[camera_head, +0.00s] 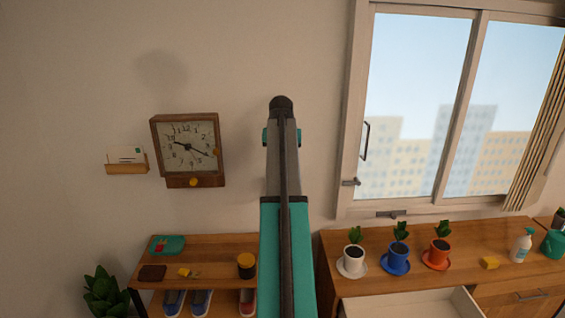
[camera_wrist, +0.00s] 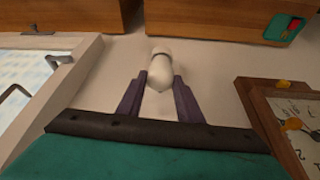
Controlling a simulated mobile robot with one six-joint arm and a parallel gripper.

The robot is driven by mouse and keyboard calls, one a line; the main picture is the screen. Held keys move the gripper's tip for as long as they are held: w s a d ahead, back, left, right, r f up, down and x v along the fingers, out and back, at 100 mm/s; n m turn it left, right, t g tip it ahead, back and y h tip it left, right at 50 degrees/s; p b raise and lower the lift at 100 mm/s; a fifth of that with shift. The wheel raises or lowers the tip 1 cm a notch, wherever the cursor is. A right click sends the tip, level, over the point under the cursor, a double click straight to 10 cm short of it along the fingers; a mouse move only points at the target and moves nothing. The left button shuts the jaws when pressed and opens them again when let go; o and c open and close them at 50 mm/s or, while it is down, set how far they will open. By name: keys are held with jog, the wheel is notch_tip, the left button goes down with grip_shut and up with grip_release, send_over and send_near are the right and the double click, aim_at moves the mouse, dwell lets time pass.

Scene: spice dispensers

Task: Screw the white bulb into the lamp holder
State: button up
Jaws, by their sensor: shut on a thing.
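The white bulb (camera_wrist: 159,70) is held between the two dark fingers of my gripper (camera_wrist: 160,82) in the wrist view. The fingers are shut on its sides, and its tapered end faces the camera. Its far end is rounded, with a thin grey line around it. In the head view my arm rises in front of the wall, and the bulb is hidden behind it. I cannot make out the lamp holder in either view.
A wooden clock (camera_head: 187,149) and a card holder (camera_head: 127,167) hang on the wall left of my arm. A window (camera_head: 347,110) is to the right. Below are a shelf (camera_head: 215,268) and a cabinet with potted plants (camera_head: 352,258) and a partly open drawer (camera_head: 415,306).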

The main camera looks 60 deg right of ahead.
jog(key=m+g, duration=0.1)
jog(key=m, duration=0.1)
jog(key=m+g, duration=0.1)
jog(key=m, duration=0.1)
jog(key=shift+w+m, duration=0.2)
jog(key=shift+m, duration=0.2)
jog(key=shift+w+f+m+g, duration=0.1)
jog(key=shift+m+g, duration=0.7)
jog(key=shift+m, duration=1.2)
jog(key=shift+a, duration=0.1)
jog(key=shift+w+m, duration=0.1)
jog(key=shift+m, duration=0.6)
jog(key=m, duration=0.2)
jog(key=m+g, duration=0.1)
jog(key=m+g+y, duration=0.1)
jog(key=m, duration=0.1)
jog(key=shift+w+d+f+m, duration=0.1)
jog(key=shift+w+d+m, duration=0.15)
jog(key=shift+m, duration=0.05)
jog(key=shift+m+g+y+b, duration=0.4)
jog(key=shift+m+b, duration=0.05)
jog(key=shift+m, duration=0.65)
jog(key=shift+m+y+b, duration=0.35)
jog(key=shift+m+y, duration=0.05)
jog(key=shift+m, duration=0.8)
